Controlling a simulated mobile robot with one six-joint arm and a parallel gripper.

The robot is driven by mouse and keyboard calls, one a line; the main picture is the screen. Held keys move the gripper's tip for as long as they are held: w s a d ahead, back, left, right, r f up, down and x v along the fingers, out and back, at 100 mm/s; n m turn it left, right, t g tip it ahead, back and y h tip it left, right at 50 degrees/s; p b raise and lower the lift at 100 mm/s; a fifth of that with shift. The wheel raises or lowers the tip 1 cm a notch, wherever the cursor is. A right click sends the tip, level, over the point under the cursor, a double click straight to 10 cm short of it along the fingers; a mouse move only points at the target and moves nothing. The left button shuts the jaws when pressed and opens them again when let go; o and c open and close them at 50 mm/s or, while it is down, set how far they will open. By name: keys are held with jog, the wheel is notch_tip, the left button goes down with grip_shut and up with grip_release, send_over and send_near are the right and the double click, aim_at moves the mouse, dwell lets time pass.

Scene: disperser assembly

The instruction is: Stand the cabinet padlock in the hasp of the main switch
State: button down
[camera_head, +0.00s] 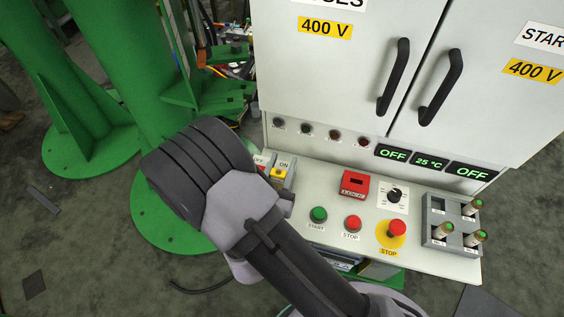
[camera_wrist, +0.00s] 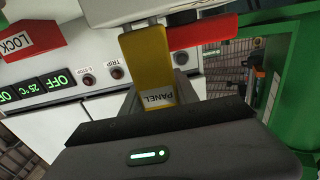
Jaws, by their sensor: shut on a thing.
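The cabinet padlock (camera_wrist: 147,58) is a yellow piece with a white PANEL label, upside down in the wrist view. My gripper (camera_wrist: 158,96) is shut on its labelled end. The far end of the padlock reaches the light grey housing of the main switch (camera_wrist: 155,11); I cannot tell whether it touches or sits in the hasp. A red bar (camera_wrist: 205,31) lies beside the padlock. In the head view the main switch (camera_head: 283,166), with an ON label, is partly behind my arm. The hasp is not clearly visible, and my gripper's tips are hidden there.
A red LOCK box (camera_head: 355,184), start and stop buttons, an emergency stop (camera_head: 396,229) and a grey fuse tray (camera_head: 436,232) stand on the panel shelf right of my arm. The cabinet wall (camera_head: 350,80) rises behind. Green steelwork (camera_head: 200,95) stands close on the left.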

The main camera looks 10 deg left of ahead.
jog(key=shift+f, duration=0.2)
jog(key=c, duration=0.8)
grip_release()
jog(key=shift+f, duration=0.1)
jog(key=shift+c, duration=0.2)
jog(key=s+a+p, duration=0.1)
jog(key=s+p, duration=0.3)
jog(key=s, duration=1.3)
jog(key=shift+s+a, duration=0.15)
jog(key=shift+s, duration=0.05)
